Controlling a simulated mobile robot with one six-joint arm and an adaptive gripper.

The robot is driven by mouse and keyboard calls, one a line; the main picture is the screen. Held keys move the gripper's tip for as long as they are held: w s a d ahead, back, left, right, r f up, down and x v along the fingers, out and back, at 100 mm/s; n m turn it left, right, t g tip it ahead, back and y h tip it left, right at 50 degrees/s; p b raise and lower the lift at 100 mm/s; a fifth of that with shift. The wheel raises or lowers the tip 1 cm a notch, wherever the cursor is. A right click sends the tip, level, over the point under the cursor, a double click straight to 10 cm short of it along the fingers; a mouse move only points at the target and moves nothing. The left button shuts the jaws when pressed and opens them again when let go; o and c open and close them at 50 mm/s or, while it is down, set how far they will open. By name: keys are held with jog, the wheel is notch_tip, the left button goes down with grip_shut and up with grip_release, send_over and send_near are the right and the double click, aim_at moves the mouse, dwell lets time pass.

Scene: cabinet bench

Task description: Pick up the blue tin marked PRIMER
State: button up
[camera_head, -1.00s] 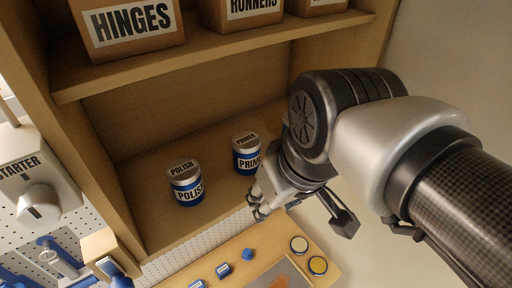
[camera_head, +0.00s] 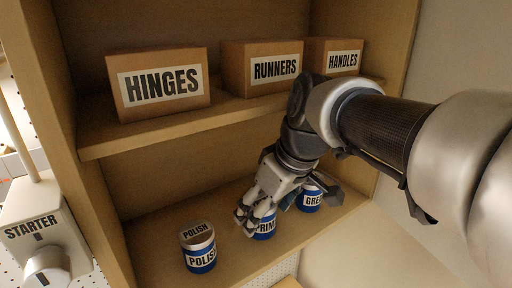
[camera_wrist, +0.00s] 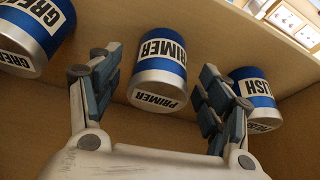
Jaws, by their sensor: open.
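The blue PRIMER tin (camera_head: 265,230) stands on the lower cabinet shelf, partly hidden behind my gripper (camera_head: 256,212) in the head view. In the wrist view the PRIMER tin (camera_wrist: 160,70) appears between the two open fingers of my gripper (camera_wrist: 156,88), with a gap visible on each side. Its PRIMER label and lid lettering are readable there. The fingers are open and hold nothing. I cannot tell exactly how deep the tin sits between them.
A POLISH tin (camera_head: 198,248) stands left of the PRIMER tin, and a GREASE-type tin (camera_head: 309,198) stands right, both close by. The upper shelf (camera_head: 180,128) above carries HINGES (camera_head: 160,84), RUNNERS (camera_head: 262,68) and HANDLES (camera_head: 334,58) boxes. A STARTER box (camera_head: 42,232) is at the left.

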jog(key=shift+x, duration=0.9)
jog(key=shift+r, duration=0.1)
jog(key=c, duration=1.2)
jog(key=shift+c, duration=0.6)
jog(key=shift+r, duration=0.2)
